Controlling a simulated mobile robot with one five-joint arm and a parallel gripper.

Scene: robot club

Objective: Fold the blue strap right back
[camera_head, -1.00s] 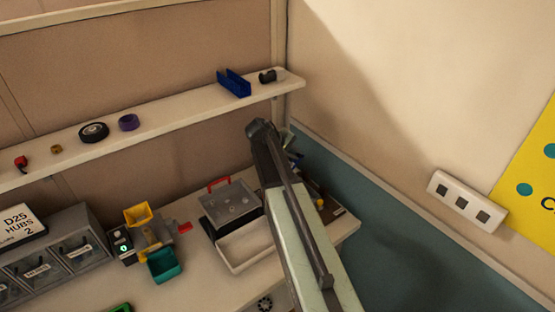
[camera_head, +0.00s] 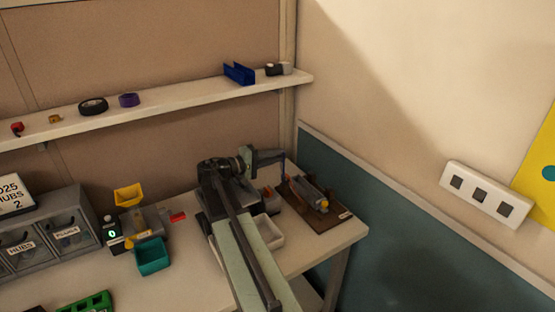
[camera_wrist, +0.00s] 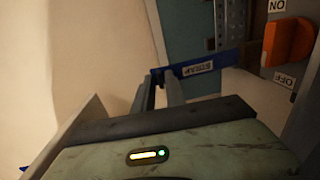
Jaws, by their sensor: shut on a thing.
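The blue strap (camera_wrist: 222,63) carries a "STRAP" label and stretches sideways in the wrist view. Its left end lies at my gripper's fingertips (camera_wrist: 160,77), and my gripper is shut on it. The strap is too small to make out clearly there. An orange switch (camera_wrist: 288,41) with ON and OFF labels is right of the strap in the wrist view.
A white tray (camera_head: 268,240) stands under and beside my arm. The shelf (camera_head: 190,97) is above, and the wall (camera_head: 385,215) is close on the right.

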